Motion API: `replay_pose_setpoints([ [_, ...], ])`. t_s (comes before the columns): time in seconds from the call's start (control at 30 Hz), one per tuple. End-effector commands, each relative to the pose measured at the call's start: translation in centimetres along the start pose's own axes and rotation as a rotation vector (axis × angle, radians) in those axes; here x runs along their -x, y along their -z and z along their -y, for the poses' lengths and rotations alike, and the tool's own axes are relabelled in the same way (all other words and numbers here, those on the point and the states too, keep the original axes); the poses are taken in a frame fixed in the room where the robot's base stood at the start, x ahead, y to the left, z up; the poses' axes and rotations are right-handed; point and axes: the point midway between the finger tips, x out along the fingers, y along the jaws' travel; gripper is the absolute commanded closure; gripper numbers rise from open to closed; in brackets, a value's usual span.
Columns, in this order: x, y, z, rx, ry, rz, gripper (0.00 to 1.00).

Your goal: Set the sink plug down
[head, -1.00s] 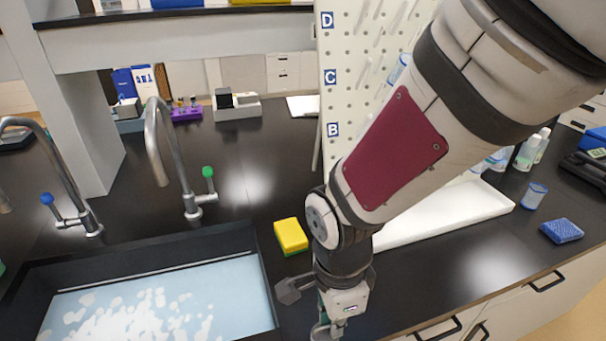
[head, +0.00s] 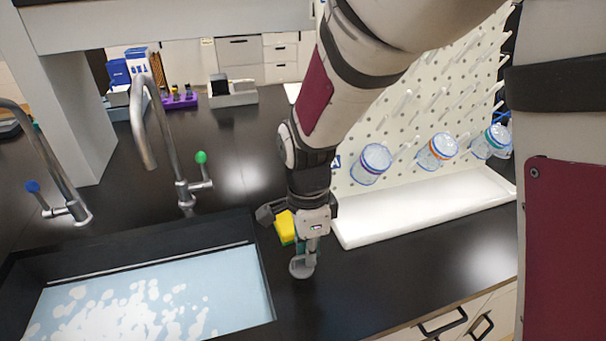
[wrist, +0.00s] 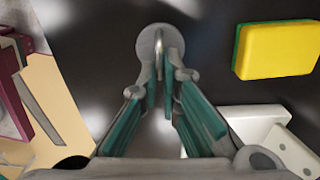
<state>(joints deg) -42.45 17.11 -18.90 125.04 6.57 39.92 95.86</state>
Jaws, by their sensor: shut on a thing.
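The sink plug is a round grey disc (head: 301,269) with a small upright metal handle. It also shows in the wrist view (wrist: 147,42), beyond the fingertips. My gripper (head: 308,253) is shut on the plug's handle, pointing down, with green-padded fingers in the wrist view (wrist: 166,84). The plug is over or on the black counter (head: 370,290), just right of the sink. I cannot tell whether its underside touches the counter.
The sink (head: 150,295) with foamy water is at left. A yellow sponge (wrist: 278,50) lies close behind my gripper, partly hidden in the head view. A white drip tray (head: 430,208) stands at right. Taps (head: 180,160) rise behind the sink. Counter in front of the tray is clear.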

Motion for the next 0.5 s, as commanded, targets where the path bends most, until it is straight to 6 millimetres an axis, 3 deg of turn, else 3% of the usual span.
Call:
replay_pose_setpoints([
  [0.2, -2.7, -0.1, 0.0, 0.001, -0.002, 0.0, 1.0],
  [0.5, -2.9, -0.1, 0.0, 0.001, -0.001, 0.0, 1.0],
])
